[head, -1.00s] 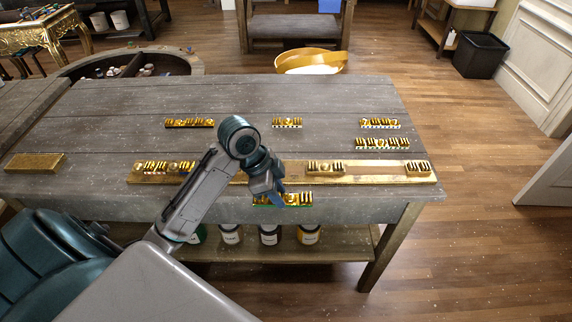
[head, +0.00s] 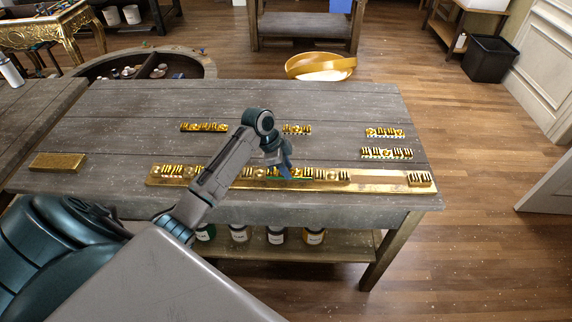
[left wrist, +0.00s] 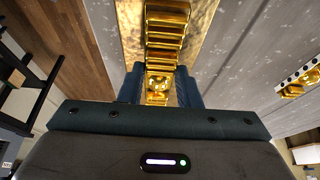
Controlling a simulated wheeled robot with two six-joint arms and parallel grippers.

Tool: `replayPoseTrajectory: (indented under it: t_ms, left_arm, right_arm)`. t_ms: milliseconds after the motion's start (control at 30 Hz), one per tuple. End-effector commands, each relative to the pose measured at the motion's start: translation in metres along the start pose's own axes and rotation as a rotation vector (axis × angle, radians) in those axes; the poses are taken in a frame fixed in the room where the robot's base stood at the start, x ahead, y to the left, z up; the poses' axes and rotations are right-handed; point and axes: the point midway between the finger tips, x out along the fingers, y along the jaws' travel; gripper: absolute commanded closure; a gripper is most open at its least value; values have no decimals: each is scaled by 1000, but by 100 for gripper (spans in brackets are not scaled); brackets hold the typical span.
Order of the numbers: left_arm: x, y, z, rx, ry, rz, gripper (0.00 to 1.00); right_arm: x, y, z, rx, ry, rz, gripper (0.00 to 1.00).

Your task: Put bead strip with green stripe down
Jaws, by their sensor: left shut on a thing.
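My left gripper (head: 284,174) is shut on the gold bead strip with green stripe (head: 301,175), at the long gilt board (head: 380,182) near the table's front edge. A bit of green shows beside the fingers. In the left wrist view the held strip (left wrist: 158,82) sits between the two blue fingers (left wrist: 158,88), in line with more gold relief ahead. The strip is over or on the board; I cannot tell if it touches. Other gold relief pieces lie on the board to both sides, with a bare stretch toward the right end. My right gripper is not in view.
Several other bead strips lie farther back, at the left (head: 203,127), the middle (head: 297,129) and the right (head: 386,153). A plain gold block (head: 58,162) lies at the left. Jars (head: 276,236) stand on the shelf below.

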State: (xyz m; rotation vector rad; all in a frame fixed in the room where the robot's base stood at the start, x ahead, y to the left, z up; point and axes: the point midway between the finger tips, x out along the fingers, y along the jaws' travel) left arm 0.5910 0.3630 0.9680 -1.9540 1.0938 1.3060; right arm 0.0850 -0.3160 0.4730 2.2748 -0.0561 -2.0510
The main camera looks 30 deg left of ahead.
Motion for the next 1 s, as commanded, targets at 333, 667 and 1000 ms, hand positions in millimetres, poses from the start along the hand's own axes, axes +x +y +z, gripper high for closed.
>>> replayPoseTrajectory:
  t_ms: [333,667,1000]
  left_arm:
    - [7,0,3,1,0,-1,95]
    - [9,0,4,1,0,-1,48]
    - [-5,-1,4,2,-1,-5,48]
  right_arm:
    - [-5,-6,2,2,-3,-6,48]
    - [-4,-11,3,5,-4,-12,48]
    - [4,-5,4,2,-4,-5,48]
